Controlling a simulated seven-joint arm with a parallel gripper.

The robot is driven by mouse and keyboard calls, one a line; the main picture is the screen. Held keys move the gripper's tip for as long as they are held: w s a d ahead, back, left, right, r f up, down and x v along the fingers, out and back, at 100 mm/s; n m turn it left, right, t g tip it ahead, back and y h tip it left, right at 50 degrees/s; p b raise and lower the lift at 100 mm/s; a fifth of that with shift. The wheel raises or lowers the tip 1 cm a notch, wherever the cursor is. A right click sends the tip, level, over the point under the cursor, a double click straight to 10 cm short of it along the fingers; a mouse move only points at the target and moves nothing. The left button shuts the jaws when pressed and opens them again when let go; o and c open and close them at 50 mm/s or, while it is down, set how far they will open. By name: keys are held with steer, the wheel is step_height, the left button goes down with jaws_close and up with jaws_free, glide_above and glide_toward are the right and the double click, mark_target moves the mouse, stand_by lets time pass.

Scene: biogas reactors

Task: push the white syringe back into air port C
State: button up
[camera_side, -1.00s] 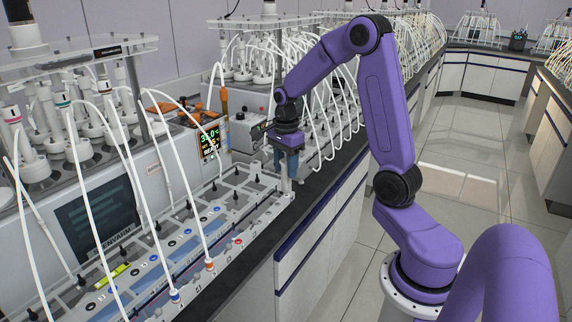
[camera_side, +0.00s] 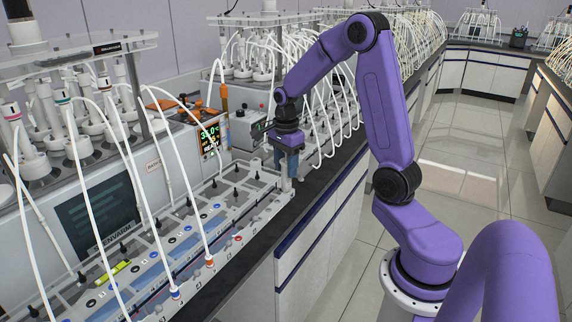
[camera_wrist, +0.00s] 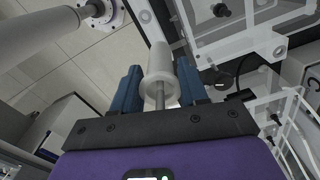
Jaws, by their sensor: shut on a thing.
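A white syringe (camera_wrist: 158,62) stands between the two blue fingers of my gripper (camera_wrist: 160,88) in the wrist view, with a thin grey rod running from it toward the palm. In the side view my gripper (camera_side: 287,167) points down over the far right corner of the port rack (camera_side: 255,203). The fingers are shut on the syringe, and a short white part of it (camera_side: 286,185) shows below them. I cannot tell whether its tip is seated in a port. The port C label is not readable.
White tubes with orange and blue ends (camera_side: 209,262) run to the rack's near part. A reactor unit with a dark screen (camera_side: 97,219) and a small lit display (camera_side: 209,137) stand behind the rack. The black bench edge and open floor lie to the right.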

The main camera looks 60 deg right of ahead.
steer(key=o, duration=1.2)
steer(key=shift+c, duration=0.2)
step_height(320, 180, up, 18)
steer(key=shift+f, duration=0.25)
